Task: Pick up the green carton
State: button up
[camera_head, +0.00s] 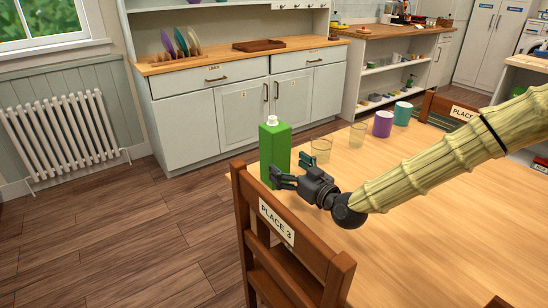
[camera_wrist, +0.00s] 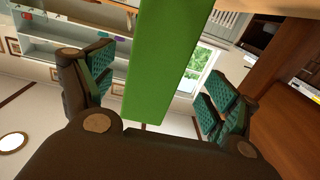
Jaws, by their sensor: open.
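The green carton (camera_head: 274,152) stands upright near the table's left edge in the head view, with a white cap on top. My gripper (camera_head: 278,178) is at its lower front, with the fingers spread. In the wrist view the carton (camera_wrist: 170,65) fills the middle as a tall green band between the two open fingers of my gripper (camera_wrist: 158,98). Gaps show between the carton and both fingers. The carton's base is partly hidden by my gripper and the chair in the head view.
A wooden chair (camera_head: 244,212) marked PLACE 3 stands close in front of my gripper. Two clear glasses (camera_head: 321,150), a purple mug (camera_head: 382,124) and a teal mug (camera_head: 402,113) stand farther back on the wooden table (camera_head: 420,225). The table's middle is clear.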

aim_at(275, 125)
jog(key=shift+x, duration=3.55)
jog(key=shift+d+r, duration=0.1)
jog(key=shift+d, duration=0.05)
jog(key=shift+w+r, duration=0.1)
jog(key=c, duration=1.9)
jog(key=shift+o, duration=0.2)
jog(key=shift+r, duration=0.1)
jog(key=shift+r+p, duration=0.35)
jog(key=shift+r, duration=4.55)
jog(key=o, duration=1.2)
grip_shut()
